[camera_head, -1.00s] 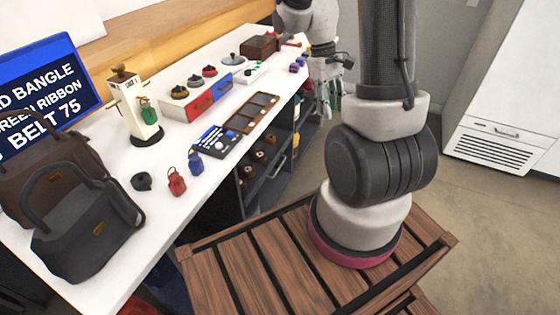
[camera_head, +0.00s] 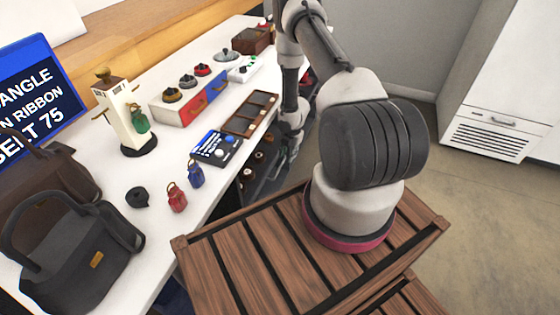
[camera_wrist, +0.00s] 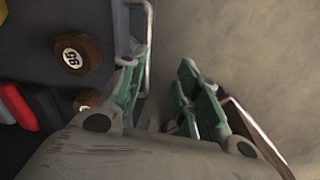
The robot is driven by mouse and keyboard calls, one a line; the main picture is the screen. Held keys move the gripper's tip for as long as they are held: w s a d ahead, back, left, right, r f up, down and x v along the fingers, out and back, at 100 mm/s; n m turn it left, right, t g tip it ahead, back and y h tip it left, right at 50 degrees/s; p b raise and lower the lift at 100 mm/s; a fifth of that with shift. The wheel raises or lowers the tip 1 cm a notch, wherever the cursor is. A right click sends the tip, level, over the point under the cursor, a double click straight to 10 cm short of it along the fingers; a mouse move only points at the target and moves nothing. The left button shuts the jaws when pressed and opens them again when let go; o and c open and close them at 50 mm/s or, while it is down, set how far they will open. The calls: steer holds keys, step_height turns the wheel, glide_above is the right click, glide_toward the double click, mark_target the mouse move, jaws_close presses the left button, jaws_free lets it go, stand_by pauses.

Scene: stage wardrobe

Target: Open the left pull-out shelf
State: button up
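The left pull-out shelf (camera_head: 262,182) is a dark tray under the white counter, with brown rolled belts (camera_head: 258,157) in it. The wrist view shows the dark tray floor (camera_wrist: 35,55), a belt roll marked 95 (camera_wrist: 77,54), and a metal bar handle (camera_wrist: 149,45) along the shelf's front edge. My gripper (camera_wrist: 160,70) has green-padded fingers spread apart. The left finger overlaps the handle's lower end and the right finger is over the floor side. Whether a finger touches the handle I cannot tell. In the head view my arm partly hides the shelf front.
The white counter (camera_head: 190,222) carries bags, small red and blue pouches, a stand, and a red-and-blue drawer box (camera_head: 195,105). A slatted wooden crate (camera_head: 240,262) is close in front. Open floor (camera_head: 462,215) lies right, with a white cabinet (camera_head: 500,90) beyond.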

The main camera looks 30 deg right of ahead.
mark_target(281, 165)
steer(key=f, duration=0.2)
steer(key=w+a+f+n, duration=0.1)
steer(key=f, duration=0.2)
steer(key=w+a+f+n, duration=0.1)
steer(key=f, duration=0.1)
steer(key=shift+w+f+t+y, duration=0.2)
steer(key=shift+t+y, duration=0.1)
steer(key=shift+t, duration=0.1)
jaws_close()
